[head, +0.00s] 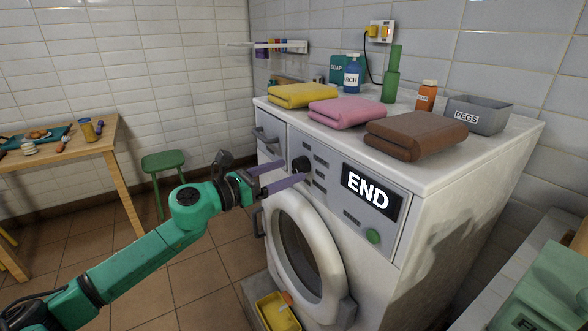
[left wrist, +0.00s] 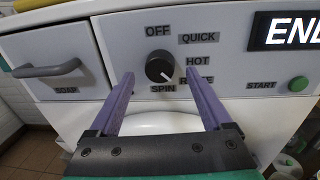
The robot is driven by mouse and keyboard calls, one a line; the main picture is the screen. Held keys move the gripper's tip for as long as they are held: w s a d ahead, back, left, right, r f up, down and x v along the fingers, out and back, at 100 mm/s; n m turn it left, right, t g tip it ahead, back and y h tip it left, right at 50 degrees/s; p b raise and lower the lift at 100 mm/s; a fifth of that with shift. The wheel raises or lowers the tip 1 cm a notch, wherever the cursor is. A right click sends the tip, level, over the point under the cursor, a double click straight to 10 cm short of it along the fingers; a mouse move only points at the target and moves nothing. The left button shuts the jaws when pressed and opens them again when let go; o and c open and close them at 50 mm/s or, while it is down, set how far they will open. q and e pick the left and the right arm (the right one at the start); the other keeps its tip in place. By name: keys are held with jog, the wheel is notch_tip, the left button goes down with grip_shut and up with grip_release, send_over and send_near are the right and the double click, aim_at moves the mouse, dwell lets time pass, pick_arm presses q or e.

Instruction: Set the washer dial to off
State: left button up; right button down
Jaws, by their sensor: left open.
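The washer (head: 440,190) is white, with a black dial (head: 301,164) on its front panel. In the left wrist view the dial (left wrist: 158,68) has a white mark pointing down and right, between the SPIN label (left wrist: 163,88) and the partly covered label at right. The OFF label (left wrist: 157,30) is above the dial, to its upper left. My left gripper (left wrist: 160,74) is open, its purple fingers on either side of the dial in the picture. In the head view my left gripper (head: 293,168) is close to the dial; I cannot tell whether it touches. My right gripper is not in view.
The display (head: 369,193) reads END, with a green start button (head: 373,236) below. The soap drawer (head: 268,141) has a protruding handle. The round door (head: 301,250) is below the dial. Folded towels (head: 415,136) and bottles stand on top. A green stool (head: 164,165) stands behind my arm.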

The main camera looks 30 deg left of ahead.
aim_at(301, 166)
pick_arm(q)
jog(key=shift+w+d+r, duration=0.2)
jog(key=shift+w+r, duration=0.1)
jog(key=shift+w, duration=0.2)
jog(key=shift+w+d+f+p, duration=0.15)
jog(key=shift+w+d+p, duration=0.05)
jog(key=shift+w, duration=0.2)
jog(key=shift+w+d+f+p, duration=0.15)
jog(key=shift+w+d+p, duration=0.05)
jog(key=shift+w, duration=0.2)
grip_shut()
jog(key=shift+r, duration=0.1)
